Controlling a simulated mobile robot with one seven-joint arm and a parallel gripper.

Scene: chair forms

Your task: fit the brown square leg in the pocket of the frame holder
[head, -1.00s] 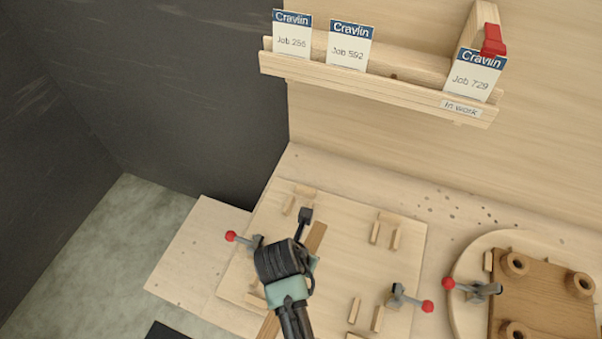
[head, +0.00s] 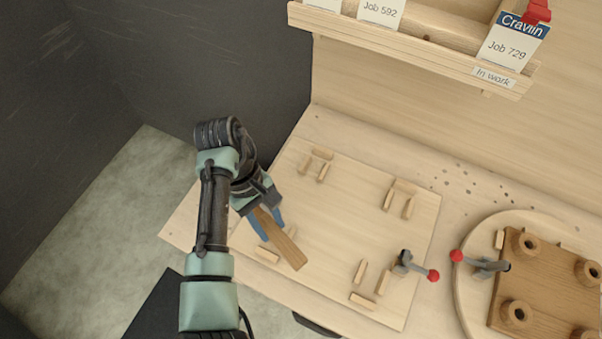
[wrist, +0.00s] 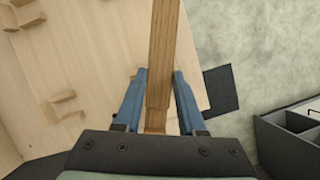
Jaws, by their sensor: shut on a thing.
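The brown square leg (head: 283,243) is a long wooden bar held in my gripper (head: 264,222), slanting down to the right over the front left of the frame holder. In the wrist view the leg (wrist: 163,50) runs lengthwise between the two blue fingers of my gripper (wrist: 158,75). The frame holder (head: 335,220) is a pale board with small wooden blocks forming pockets near its corners, such as the back left pocket (head: 322,164) and back right pocket (head: 408,193). The front left pocket is partly hidden by the leg and gripper. I cannot tell whether the leg touches the board.
A grey clamp with a red knob (head: 433,275) stands at the board's right edge. Further right a round board (head: 468,310) carries a brown seat piece (head: 545,285) with round sockets and another red-knobbed clamp. A card rack (head: 415,45) hangs above.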

